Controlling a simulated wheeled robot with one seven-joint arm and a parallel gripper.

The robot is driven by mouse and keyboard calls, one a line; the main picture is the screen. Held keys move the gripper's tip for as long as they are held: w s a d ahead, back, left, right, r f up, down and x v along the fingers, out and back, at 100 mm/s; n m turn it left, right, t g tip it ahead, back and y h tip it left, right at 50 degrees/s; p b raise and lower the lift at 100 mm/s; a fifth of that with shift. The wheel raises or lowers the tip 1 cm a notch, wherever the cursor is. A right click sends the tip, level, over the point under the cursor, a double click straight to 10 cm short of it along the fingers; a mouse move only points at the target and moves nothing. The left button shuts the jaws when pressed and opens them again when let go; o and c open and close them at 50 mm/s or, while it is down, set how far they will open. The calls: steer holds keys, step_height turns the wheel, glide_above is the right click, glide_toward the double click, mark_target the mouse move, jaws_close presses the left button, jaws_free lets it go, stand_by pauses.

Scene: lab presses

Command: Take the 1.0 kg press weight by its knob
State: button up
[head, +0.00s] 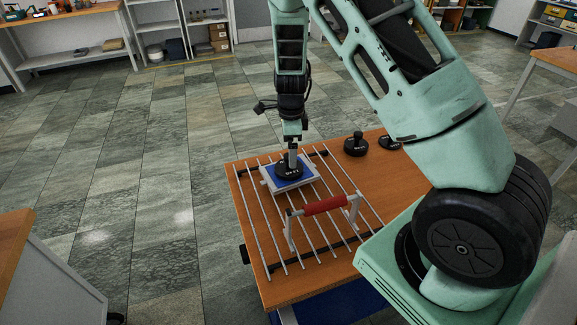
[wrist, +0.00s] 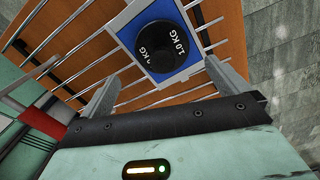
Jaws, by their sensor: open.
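The 1.0 kg press weight (wrist: 160,52) is a black disc with white "1.0 KG" lettering. It rests on a blue pad in a pale frame, and it also shows in the head view (head: 288,172). Its knob does not stand out in the wrist view and is largely hidden by the gripper in the head view. My gripper (head: 292,153) points down just over the weight. In the wrist view the two fingers of my gripper (wrist: 160,70) are wide apart, with the weight ahead between and beyond them. I cannot tell whether they touch the knob.
The pad lies on a rack of metal bars (head: 318,247) on a wooden table (head: 240,203). A red handle (head: 325,205) stands up in front of the weight. Two more black weights, one near (head: 356,147) and one farther right (head: 389,143), sit at the back right.

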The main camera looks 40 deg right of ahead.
steer(key=shift+w+a+f+p, duration=0.15)
steer(key=shift+f+p, duration=0.4)
steer(key=shift+f, duration=1.25)
steer(key=shift+w+d+f+p, duration=0.15)
steer(key=shift+f+p, duration=0.35)
steer(key=shift+f, duration=1.3)
steer(key=shift+w+a, duration=0.1)
steer(key=c, duration=1.9)
